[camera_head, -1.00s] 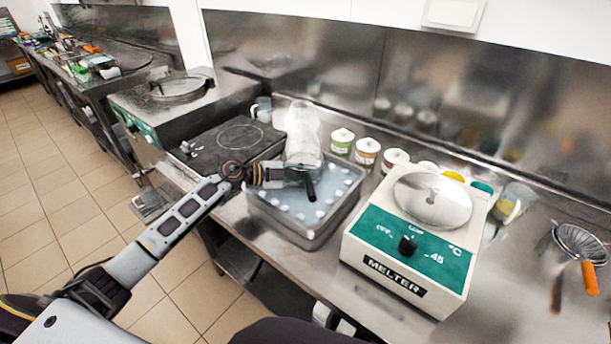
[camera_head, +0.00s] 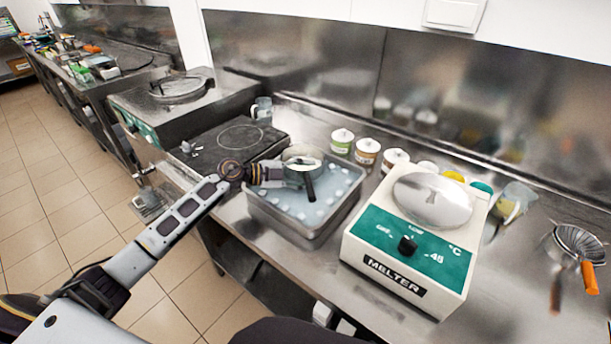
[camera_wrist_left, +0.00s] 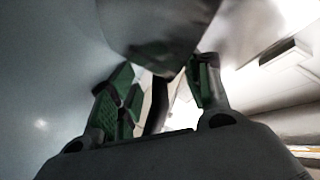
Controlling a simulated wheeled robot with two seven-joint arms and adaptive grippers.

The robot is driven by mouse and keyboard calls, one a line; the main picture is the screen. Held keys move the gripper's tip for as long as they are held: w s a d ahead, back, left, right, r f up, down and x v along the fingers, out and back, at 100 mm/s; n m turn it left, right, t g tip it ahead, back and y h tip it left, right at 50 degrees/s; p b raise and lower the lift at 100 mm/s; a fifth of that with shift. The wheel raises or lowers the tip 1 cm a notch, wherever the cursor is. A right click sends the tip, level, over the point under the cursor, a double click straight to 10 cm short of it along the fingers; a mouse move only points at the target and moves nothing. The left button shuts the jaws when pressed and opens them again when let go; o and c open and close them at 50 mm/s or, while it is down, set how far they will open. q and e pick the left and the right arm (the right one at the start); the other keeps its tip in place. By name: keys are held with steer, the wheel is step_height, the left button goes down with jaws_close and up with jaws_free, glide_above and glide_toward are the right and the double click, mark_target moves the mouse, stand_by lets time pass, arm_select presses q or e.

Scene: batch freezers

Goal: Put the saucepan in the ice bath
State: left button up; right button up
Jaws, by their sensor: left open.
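The saucepan (camera_head: 302,160) is a small metal pan with a black handle (camera_head: 311,189) pointing toward the front. It is in the ice bath (camera_head: 332,229), a metal tray of pale blue water with ice cubes, near the tray's back left part. My left gripper (camera_head: 286,176) is at the pan's left side. In the left wrist view, the green-padded fingers of the left gripper (camera_wrist_left: 160,95) are apart, with the dark handle (camera_wrist_left: 156,112) showing between them. The pan's body (camera_wrist_left: 160,22) is just beyond the fingertips. My right gripper is not in view.
A white and green melter (camera_head: 407,245) stands right of the ice bath. A dark hot plate (camera_head: 225,147) is behind it to the left. Several small jars (camera_head: 367,151) line the back. A strainer with an orange handle (camera_head: 580,244) lies at the far right.

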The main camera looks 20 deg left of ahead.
arm_select(q)
steer(key=shift+s+a, duration=0.35)
steer(key=shift+a, duration=0.15)
steer(key=v, duration=0.7)
steer(key=shift+s+a+r, duration=0.25)
steer(key=shift+s+a, duration=0.15)
steer(key=shift+a, duration=0.15)
steer(key=shift+v, duration=1)
steer(key=shift+r, duration=0.1)
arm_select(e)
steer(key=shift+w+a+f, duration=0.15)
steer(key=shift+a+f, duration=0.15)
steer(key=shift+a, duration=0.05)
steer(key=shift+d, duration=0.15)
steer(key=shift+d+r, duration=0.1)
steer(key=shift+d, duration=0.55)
